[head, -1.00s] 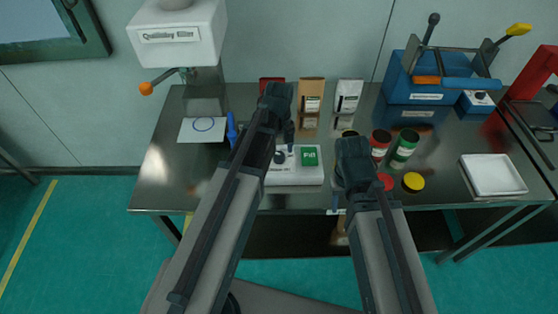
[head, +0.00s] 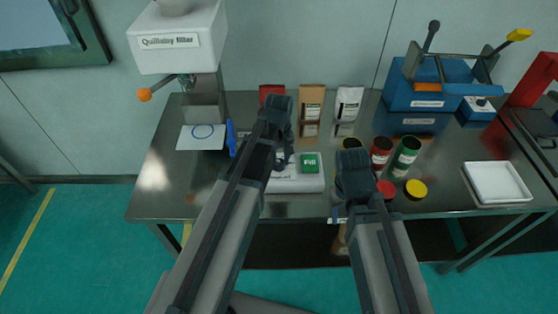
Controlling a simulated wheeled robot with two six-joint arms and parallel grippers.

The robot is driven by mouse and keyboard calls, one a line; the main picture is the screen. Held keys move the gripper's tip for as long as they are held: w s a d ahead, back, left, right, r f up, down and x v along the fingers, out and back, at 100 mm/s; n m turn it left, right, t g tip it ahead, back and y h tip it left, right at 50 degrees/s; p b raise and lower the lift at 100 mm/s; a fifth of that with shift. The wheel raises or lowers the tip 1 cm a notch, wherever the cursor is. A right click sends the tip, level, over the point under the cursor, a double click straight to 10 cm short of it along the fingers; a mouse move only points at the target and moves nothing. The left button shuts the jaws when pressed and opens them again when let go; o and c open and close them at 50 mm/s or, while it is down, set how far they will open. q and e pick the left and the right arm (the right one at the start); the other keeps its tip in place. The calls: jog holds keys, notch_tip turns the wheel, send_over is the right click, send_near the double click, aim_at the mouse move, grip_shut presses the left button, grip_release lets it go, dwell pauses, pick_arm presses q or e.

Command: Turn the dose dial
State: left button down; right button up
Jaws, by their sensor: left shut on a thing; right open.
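The white dosing box (head: 300,184) with a green Fill button (head: 309,163) sits near the front middle of the steel table. My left gripper (head: 282,160) is over the left part of this box, pointing down, its fingers shut on the small dark dose dial there. The gripper covers nearly all of the dial, so its pointer and setting cannot be read. My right gripper (head: 339,212) is open and empty, right of the box near the table's front edge.
Several jars stand right of my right gripper, including a red one (head: 381,152) and a green one (head: 405,157); a yellow lid (head: 416,189) lies before them. Bags (head: 312,101) stand behind. A white tray (head: 497,183) is at the right, a white machine (head: 168,42) at the left.

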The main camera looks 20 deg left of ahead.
pick_arm(q)
jog(key=m, duration=0.4)
jog(key=shift+m, duration=2.3)
jog(key=shift+c, duration=1.5)
grip_release()
jog(key=shift+r, duration=0.15)
